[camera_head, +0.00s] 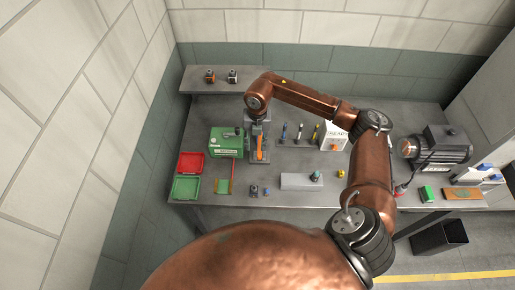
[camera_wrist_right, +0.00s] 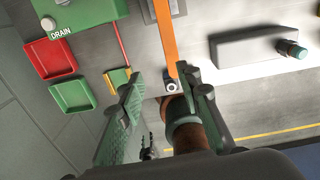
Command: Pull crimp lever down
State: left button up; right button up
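The orange crimp lever (camera_head: 260,149) stands out at the grey press in the middle of the bench. In the right wrist view it is a long orange bar (camera_wrist_right: 165,40) with a dark and silver piece near its lower end. My right gripper (camera_head: 258,119) is over the press at the lever's upper part, small and partly hidden by my wrist. In the wrist view its two fingers (camera_wrist_right: 160,75) are spread, with the lever's lower end showing between the tips. Whether they touch it I cannot tell. My left gripper cannot be made out.
A green box (camera_head: 227,142) stands left of the press, with a red tray (camera_head: 190,162) and a green tray (camera_head: 186,187) further left. Hand tools (camera_head: 300,131), a white box (camera_head: 333,135) and a grey block (camera_head: 301,181) lie to the right. A pump motor (camera_head: 440,149) stands far right.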

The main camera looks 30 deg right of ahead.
aim_at(260, 151)
jog(key=shift+d+h, duration=0.3)
jog(key=shift+d, duration=0.45)
jog(key=shift+d+f, duration=0.15)
jog(key=shift+f, duration=0.2)
notch_tip(260, 151, down, 7)
jog(key=shift+s+r+p, duration=0.1)
jog(key=shift+r+p, duration=0.05)
jog(key=shift+p, duration=1.05)
jog(key=shift+c, duration=0.3)
grip_shut()
